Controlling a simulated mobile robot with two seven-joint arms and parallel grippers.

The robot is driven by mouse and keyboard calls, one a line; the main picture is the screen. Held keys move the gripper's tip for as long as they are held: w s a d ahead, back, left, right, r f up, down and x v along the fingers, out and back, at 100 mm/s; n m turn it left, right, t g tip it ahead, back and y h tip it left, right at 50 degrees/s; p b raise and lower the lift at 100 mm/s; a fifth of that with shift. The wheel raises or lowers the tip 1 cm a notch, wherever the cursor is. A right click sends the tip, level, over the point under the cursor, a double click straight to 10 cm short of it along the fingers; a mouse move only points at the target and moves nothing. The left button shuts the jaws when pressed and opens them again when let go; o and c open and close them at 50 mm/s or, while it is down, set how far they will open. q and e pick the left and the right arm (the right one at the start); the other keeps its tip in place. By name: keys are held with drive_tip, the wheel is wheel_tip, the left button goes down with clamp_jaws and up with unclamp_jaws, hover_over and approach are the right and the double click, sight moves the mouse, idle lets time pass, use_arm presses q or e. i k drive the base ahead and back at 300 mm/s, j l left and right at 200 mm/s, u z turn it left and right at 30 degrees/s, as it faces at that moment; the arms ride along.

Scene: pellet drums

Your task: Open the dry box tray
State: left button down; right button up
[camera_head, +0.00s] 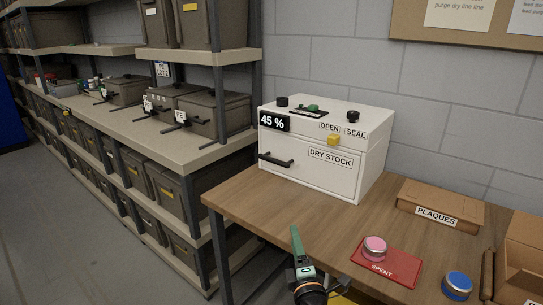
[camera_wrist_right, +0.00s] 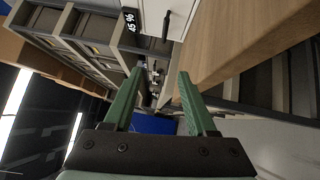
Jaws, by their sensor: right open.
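The white dry box (camera_head: 340,111) stands on the wooden table against the wall. Its front tray (camera_head: 305,172) carries a "DRY STOCK" label and a black bar handle (camera_head: 275,160) at left, and looks closed. A yellow knob (camera_head: 333,140) sits under the word OPEN, left of SEAL. A display (camera_head: 274,121) reads 45 %. My right gripper (camera_head: 296,234) is below and in front of the box, near the table's front edge, apart from the handle. In the right wrist view its green fingers (camera_wrist_right: 161,72) are spread and empty; the handle (camera_wrist_right: 166,24) shows beyond them. My left gripper is out of view.
On the table are a cardboard "PLAQUES" box (camera_head: 441,204), a red "SPENT" mat (camera_head: 397,264) bearing a pink-topped tin (camera_head: 375,248), and a blue-topped tin (camera_head: 458,285). Shelves (camera_head: 130,120) with grey bins stand at left. Floor is clear in front of the shelves.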

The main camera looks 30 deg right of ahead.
sight(337, 171)
drive_tip(key=i+l, duration=0.25)
drive_tip(key=i, duration=0.15)
drive_tip(key=i+l, duration=0.25)
drive_tip(key=i, duration=0.15)
